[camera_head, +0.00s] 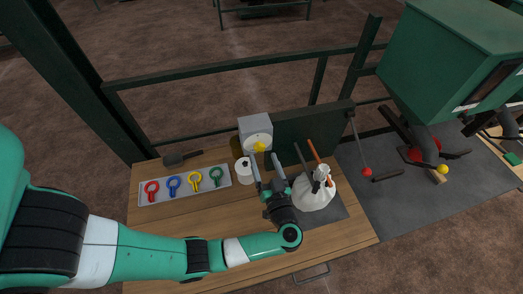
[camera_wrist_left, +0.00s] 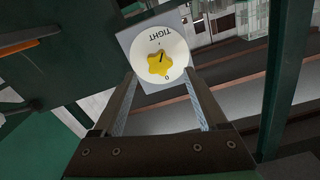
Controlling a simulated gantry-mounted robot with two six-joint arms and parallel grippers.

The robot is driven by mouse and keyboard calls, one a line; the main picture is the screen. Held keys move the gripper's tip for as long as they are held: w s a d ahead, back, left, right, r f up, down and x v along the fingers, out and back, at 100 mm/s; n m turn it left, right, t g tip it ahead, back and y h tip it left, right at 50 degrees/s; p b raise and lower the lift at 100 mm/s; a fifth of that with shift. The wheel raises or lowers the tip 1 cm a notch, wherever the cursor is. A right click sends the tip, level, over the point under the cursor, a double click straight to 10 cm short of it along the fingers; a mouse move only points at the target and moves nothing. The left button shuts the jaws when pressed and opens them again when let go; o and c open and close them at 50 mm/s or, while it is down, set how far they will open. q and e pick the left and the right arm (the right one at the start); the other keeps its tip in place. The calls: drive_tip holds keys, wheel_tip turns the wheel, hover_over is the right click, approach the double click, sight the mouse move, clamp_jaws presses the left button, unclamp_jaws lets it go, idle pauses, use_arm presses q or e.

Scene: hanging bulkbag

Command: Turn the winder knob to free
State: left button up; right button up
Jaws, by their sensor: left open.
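The winder knob (camera_head: 259,147) is yellow and sits on a white dial on a grey box (camera_head: 255,124) at the back of the wooden bench. In the left wrist view the knob (camera_wrist_left: 159,63) is star-shaped with a dark mark toward the upside-down word TIGHT on the dial (camera_wrist_left: 176,47). A 0 is printed on the dial's opposite side. My left gripper (camera_head: 263,157) is open and empty, its fingers pointing at the dial. In the left wrist view its fingertips (camera_wrist_left: 159,72) stand either side of the knob, seemingly clear of it. My right gripper is out of view.
A tray (camera_head: 185,185) with red, blue, yellow and green ring-handled pieces lies left. A white roll (camera_head: 244,170) stands close to my left gripper. A tied white bag (camera_head: 316,193) sits to its right, near a dark green panel (camera_head: 310,130) and a red-balled lever (camera_head: 366,171).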

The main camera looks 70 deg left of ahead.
sight(261, 149)
use_arm(q)
drive_tip(key=a, duration=0.4)
drive_tip(key=shift+w, duration=0.3)
clamp_jaws()
